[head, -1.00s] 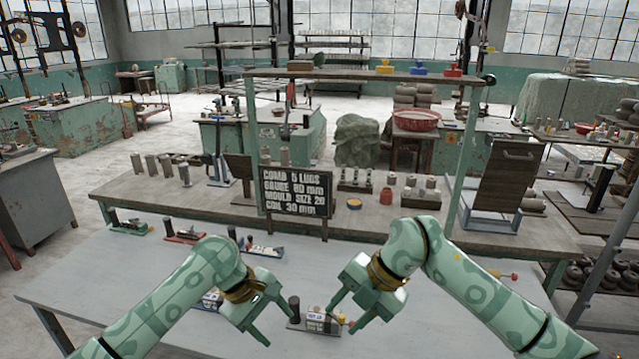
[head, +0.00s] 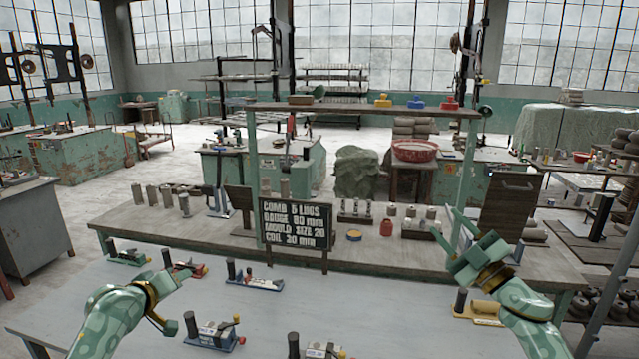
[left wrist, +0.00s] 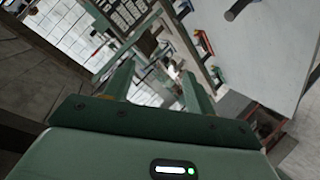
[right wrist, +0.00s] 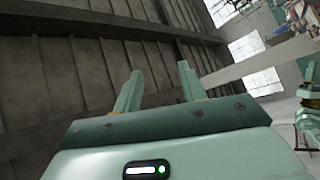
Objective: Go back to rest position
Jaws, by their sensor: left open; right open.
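My right gripper (head: 462,238) is raised at the right in the head view, in front of the bench shelf. Its fingers are spread and empty. The right wrist view shows the same two fingers (right wrist: 157,92) apart with nothing between them. My left gripper (head: 170,298) is at the left in the head view, above the table's left part. In the left wrist view its fingers (left wrist: 155,80) are apart and empty. Both grippers are clear of the small devices on the table.
A black sign (head: 295,223) stands at the table's back edge. A wooden bench (head: 375,253) lies behind. The table's middle is clear.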

